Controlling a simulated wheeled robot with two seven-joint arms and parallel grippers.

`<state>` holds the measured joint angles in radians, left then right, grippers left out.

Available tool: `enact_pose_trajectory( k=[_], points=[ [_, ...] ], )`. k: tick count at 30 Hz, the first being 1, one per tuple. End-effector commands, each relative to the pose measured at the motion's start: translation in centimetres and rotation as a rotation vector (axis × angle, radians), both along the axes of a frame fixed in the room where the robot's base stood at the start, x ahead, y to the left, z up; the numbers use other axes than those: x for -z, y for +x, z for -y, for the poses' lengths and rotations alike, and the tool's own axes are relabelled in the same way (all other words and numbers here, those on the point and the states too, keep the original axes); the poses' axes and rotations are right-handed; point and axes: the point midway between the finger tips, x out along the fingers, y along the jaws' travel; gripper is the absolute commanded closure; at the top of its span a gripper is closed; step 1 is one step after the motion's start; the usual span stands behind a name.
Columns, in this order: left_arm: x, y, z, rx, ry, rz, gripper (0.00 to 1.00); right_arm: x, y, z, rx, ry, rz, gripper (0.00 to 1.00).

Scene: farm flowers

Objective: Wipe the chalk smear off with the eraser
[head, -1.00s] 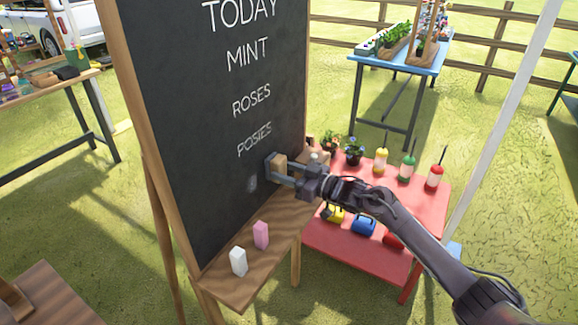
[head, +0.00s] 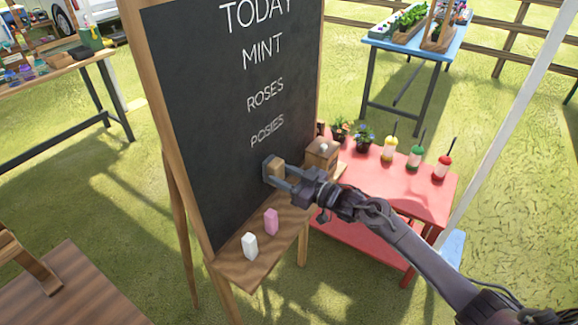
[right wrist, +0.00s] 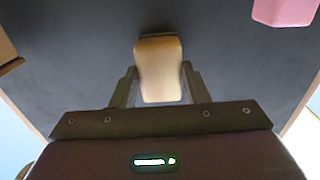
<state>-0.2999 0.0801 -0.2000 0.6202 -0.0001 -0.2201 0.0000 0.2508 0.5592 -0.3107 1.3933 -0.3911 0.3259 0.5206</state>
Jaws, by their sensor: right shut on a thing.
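The chalkboard (head: 215,140) stands on a wooden easel with the words TODAY, MINT, ROSES and POSIES in white. My right gripper (head: 279,175) is shut on the eraser, a wooden block (head: 274,166), at the board's face below POSIES. In the right wrist view the eraser (right wrist: 160,68) sits between the two fingers, its wooden back towards me, against the dark board. I see no clear chalk smear on the board now; the area behind the eraser and gripper is hidden. My left gripper is out of view.
The easel's ledge (head: 235,272) holds a white chalk block (head: 250,246), a pink chalk block (head: 271,221) and a wooden box (head: 322,155) at its far end. A red table (head: 415,195) with flower pots and bottles stands behind right. A brown wooden surface (head: 75,290) is at lower left.

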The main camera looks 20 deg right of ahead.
Motion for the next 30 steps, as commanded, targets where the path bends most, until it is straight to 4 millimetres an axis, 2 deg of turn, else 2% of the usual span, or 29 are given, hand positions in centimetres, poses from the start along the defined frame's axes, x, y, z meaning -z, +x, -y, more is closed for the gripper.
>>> enact_pose_trajectory(
  k=[18, 30],
  points=[
    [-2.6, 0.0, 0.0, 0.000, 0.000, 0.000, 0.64, -0.2, -2.4, -3.1, -0.002, 0.002, -0.001, 0.80],
    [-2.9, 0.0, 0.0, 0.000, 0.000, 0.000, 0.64, -0.1, -2.9, -2.8, 0.001, -0.001, -0.001, 0.80]
  ],
)
